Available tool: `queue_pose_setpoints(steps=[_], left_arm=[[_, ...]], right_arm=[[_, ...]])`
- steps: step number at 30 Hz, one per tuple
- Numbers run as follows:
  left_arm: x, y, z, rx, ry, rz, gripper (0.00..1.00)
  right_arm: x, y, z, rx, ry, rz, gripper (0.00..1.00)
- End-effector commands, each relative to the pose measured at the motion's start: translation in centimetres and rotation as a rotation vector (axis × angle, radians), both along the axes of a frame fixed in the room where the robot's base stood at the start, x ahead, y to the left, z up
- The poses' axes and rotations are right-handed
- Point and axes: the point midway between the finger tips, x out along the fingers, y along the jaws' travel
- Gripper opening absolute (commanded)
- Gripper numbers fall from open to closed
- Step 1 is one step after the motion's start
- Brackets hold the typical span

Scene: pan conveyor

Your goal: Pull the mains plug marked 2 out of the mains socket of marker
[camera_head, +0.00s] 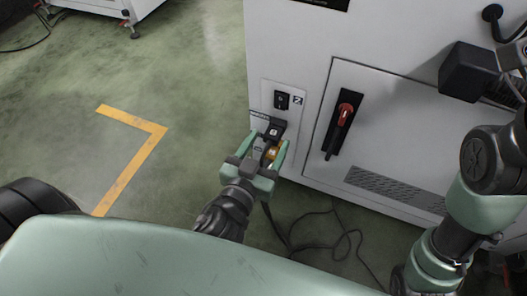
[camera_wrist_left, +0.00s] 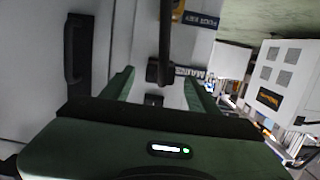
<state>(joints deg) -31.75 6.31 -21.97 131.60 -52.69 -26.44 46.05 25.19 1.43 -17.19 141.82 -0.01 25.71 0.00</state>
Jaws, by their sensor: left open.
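My left gripper (camera_head: 268,145) is open in front of the lower left panel of the white cabinet, its two fingers apart on either side of the mains plug. In the left wrist view, a black plug (camera_wrist_left: 158,73) with a thick dark cable lies between the spread fingers, with a gap on each side. In the head view, the black mains socket (camera_head: 273,129) shows just beyond the fingertips. Most of the plug is hidden by the gripper there, and I cannot read its number. My right arm is at the right; its fingers do not show.
Above the socket are a black switch (camera_head: 282,100) and a label with a 2 (camera_head: 298,100). Loose black cable (camera_head: 322,238) lies on the floor.

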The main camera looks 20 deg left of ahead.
Motion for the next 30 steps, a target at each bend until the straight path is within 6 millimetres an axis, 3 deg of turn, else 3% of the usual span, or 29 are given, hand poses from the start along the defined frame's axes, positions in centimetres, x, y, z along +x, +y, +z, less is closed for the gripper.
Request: queue_pose_setpoints(steps=[9,21,23,28,29,30], left_arm=[[4.0,-0.2,-0.7,0.001,-0.003,-0.002,0.6],[4.8,-0.2,-0.7,0.0,0.0,-0.003,0.6],[4.8,-0.2,-0.7,0.0,0.0,-0.003,0.49],[4.8,-0.2,-0.7,0.0,-0.001,-0.003,0.02],[4.8,-0.2,-0.7,0.0,-0.001,-0.003,0.0],[4.8,-0.2,-0.7,0.0,-0.001,-0.003,0.43]], right_arm=[[-0.9,0.1,0.1,-0.001,-0.032,-0.001,0.6],[-1.1,0.1,0.4,-0.003,-0.038,-0.001,0.6],[-1.1,0.1,0.4,-0.003,-0.038,-0.001,0.6],[-1.1,0.1,0.4,-0.003,-0.039,-0.001,0.6],[-1.1,0.1,0.4,-0.003,-0.039,-0.001,0.6],[-1.1,0.1,0.4,-0.003,-0.039,-0.001,0.6]])
